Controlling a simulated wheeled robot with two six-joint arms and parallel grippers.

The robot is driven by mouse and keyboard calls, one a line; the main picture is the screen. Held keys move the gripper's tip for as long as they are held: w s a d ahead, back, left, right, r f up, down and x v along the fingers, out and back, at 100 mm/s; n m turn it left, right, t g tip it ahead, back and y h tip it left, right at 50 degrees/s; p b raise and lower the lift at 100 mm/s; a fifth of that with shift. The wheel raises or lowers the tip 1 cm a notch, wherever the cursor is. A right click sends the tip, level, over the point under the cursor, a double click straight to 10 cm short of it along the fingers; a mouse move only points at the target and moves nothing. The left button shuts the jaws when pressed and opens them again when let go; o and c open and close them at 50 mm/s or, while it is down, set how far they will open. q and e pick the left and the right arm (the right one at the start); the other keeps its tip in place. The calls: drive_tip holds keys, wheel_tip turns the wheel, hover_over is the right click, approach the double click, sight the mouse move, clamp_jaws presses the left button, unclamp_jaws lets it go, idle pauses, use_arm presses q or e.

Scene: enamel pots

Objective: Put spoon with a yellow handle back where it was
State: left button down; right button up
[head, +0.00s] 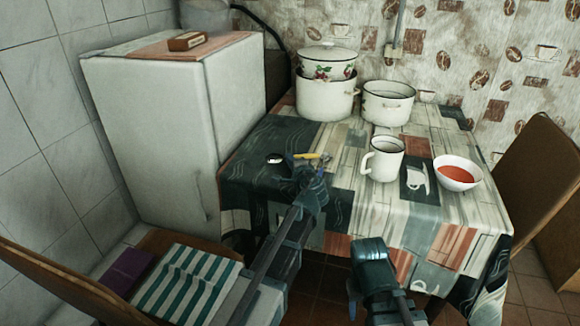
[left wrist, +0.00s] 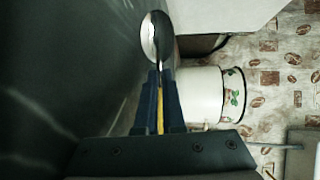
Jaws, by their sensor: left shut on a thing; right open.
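The spoon with a yellow handle (head: 308,156) is level at the left part of the table, its shiny bowl pointing left. My left gripper (head: 300,166) is shut on it. In the left wrist view the blue fingers (left wrist: 160,98) close on the yellow handle, and the spoon's metal bowl (left wrist: 155,38) sticks out past the fingertips. I cannot tell whether the spoon touches the dark cloth. My right gripper (head: 362,268) is open and empty, in front of the table's near edge.
A white mug (head: 382,160) and a bowl of red soup (head: 458,173) stand right of the spoon. Stacked enamel pots (head: 325,98) and another pot (head: 388,103) stand behind. A white fridge (head: 165,120) borders the left side. Dark cloth around the spoon is clear.

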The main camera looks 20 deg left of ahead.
use_arm(q)
drive_tip(key=shift+r, duration=0.1)
drive_tip(key=shift+f, duration=0.25)
drive_tip(key=c, duration=1.3)
unclamp_jaws()
drive_tip(key=shift+r, duration=0.1)
drive_tip(key=shift+r, duration=0.15)
drive_tip(key=p+v, duration=0.2)
drive_tip(key=v, duration=1)
drive_tip(key=shift+p, duration=0.3)
